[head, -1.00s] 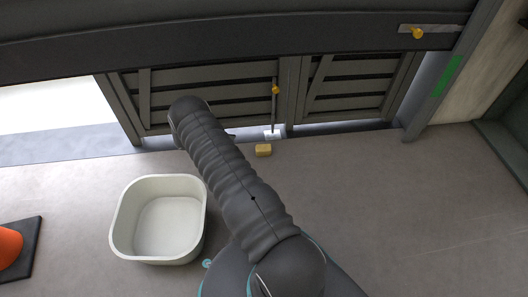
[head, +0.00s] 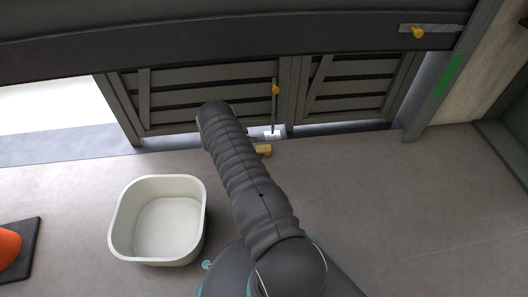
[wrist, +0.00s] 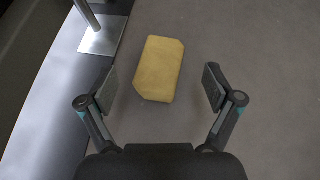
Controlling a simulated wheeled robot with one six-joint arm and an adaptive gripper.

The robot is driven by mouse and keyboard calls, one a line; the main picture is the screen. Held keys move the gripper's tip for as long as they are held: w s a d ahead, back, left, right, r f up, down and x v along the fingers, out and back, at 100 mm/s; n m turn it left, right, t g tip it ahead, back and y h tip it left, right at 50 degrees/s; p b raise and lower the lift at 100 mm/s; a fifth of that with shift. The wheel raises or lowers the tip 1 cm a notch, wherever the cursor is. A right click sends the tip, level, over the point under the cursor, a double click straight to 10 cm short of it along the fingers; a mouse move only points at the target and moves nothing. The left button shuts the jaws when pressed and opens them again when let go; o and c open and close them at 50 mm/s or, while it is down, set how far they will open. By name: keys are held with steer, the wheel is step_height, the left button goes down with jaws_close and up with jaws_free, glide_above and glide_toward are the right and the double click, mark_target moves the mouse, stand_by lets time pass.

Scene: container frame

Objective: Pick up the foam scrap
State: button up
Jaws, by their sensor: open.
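The foam scrap (wrist: 158,68) is a yellow block with cut corners lying on the grey floor. In the wrist view it sits ahead of my open gripper (wrist: 158,88), with its near end between the two fingertips and a gap on each side. It is closer to the left finger. In the head view the scrap (head: 264,150) shows at the foot of the dark slatted gate, partly covered by my arm. My gripper is hidden behind my arm in the head view.
The floor at right is clear.

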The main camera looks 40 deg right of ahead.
steer(key=shift+x, duration=1.15)
steer(key=c, duration=1)
steer(key=shift+c, duration=0.2)
